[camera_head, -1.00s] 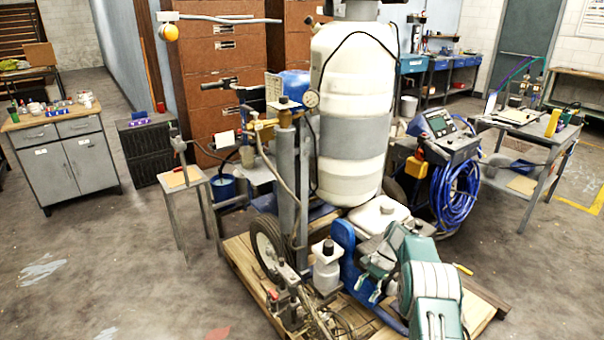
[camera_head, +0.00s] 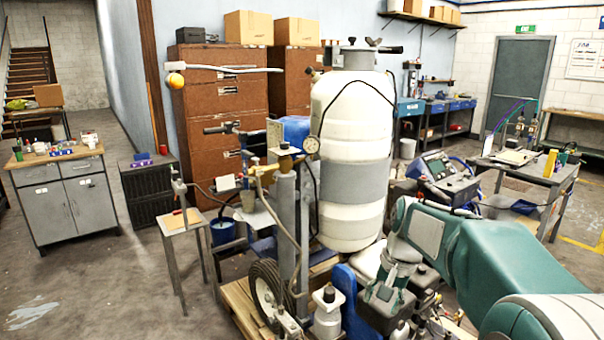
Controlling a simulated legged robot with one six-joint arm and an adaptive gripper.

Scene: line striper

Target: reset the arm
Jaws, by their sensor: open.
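My teal and white arm (camera_head: 470,255) rises from the lower right corner and folds down at a white-banded wrist in front of the line striper. The line striper's large white tank (camera_head: 350,130) stands upright behind the gripper. A blue part (camera_head: 345,300) and a white bottle (camera_head: 328,308) stand just left of the gripper. The fingertips are hard to make out against the machine parts.
A wooden pallet (camera_head: 240,305) lies under the machine. A small stand (camera_head: 180,222) is to its left, and a grey cabinet (camera_head: 70,200) farther left. A control box with a screen (camera_head: 440,175) and a side table (camera_head: 535,172) are at right.

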